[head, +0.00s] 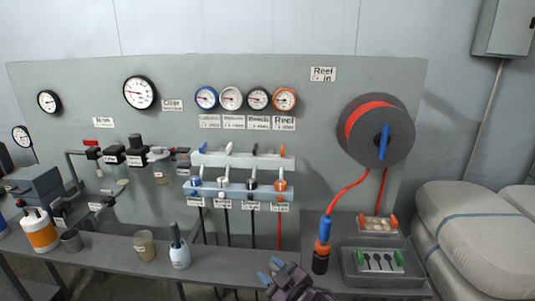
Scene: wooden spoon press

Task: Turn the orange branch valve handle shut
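A small orange handle (282,150) stands roughly upright at the right end of the white upper manifold bar (242,160). Below it, an orange fitting (281,185) sits at the right end of the lower bar, with an orange hose (280,232) running down from it. Whether the valve is open or shut is too small to tell. My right gripper (271,270) is at the bottom centre, well below and in front of the handle. Its two blue fingertips are apart with nothing between them. My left gripper is out of view.
Blue, white and black valves sit left of the orange one. Above are several gauges, including an orange-rimmed one (285,99). A hose reel (376,131) hangs at right. A grey-white bottle (179,252) and beaker (144,246) stand on the ledge, left of my gripper.

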